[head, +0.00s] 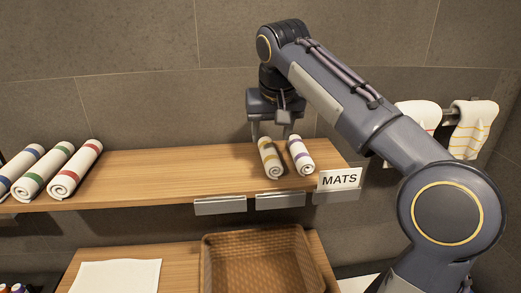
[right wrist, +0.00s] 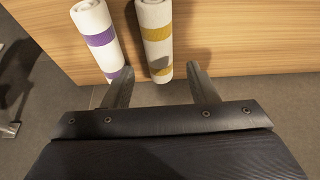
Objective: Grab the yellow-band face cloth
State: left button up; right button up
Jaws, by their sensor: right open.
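The yellow-band face cloth (head: 270,158) is a rolled white cloth lying on the wooden shelf, near its right end. In the right wrist view the yellow-band cloth (right wrist: 155,38) has its near end between my two fingers. My right gripper (head: 271,132) is over the back end of this roll, pointing down, with its fingers apart. In the right wrist view the open gripper (right wrist: 161,88) has one finger on each side of the roll, with a gap on the right; the left finger is near the purple-band roll. My left gripper is not in view.
A purple-band roll (head: 301,154) lies close beside the yellow-band one. Several other rolls, including a red-band roll (head: 75,170), lie at the shelf's left. A MATS sign (head: 339,180) is at the shelf's right corner. A wicker basket (head: 207,268) stands below. The shelf (head: 165,170) is clear in the middle.

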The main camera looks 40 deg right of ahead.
aim_at(271, 149)
jog(key=shift+s+d+f, duration=0.1)
jog(key=shift+d+f, duration=0.1)
jog(key=shift+f, duration=0.7)
jog(key=x, duration=0.5)
jog(key=shift+c, duration=0.4)
jog(key=c, duration=0.6)
jog(key=shift+c, duration=0.2)
